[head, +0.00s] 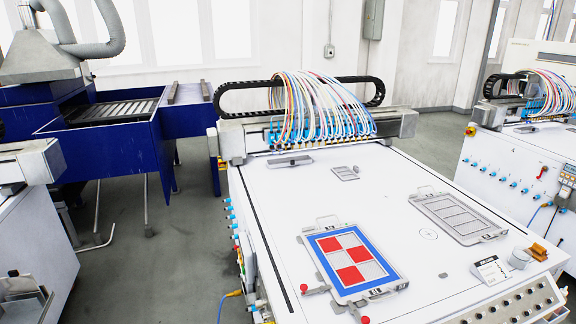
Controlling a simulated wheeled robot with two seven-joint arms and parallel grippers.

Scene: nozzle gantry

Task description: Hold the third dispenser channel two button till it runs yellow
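A white gantry machine (400,170) fills the middle and right. Its nozzle row (322,130) sits at the far end of the table under a bundle of coloured tubes (318,95). A front panel (515,303) at the lower right carries rows of small round buttons. Their labels are too small to read, so I cannot tell which is the third dispenser's channel two button. A framed mold (320,242) on the table has a blue border and cells in red and pale grey. No yellow shows in its cells. Neither of my grippers is in view.
An empty grey tray (458,218) lies to the right, with a small plate (345,173) near the nozzles. A label card (491,271) and an orange-brown block (537,251) sit by the panel. Two red-knobbed levers (303,287) stand near the mold. A similar machine (510,165) is at right.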

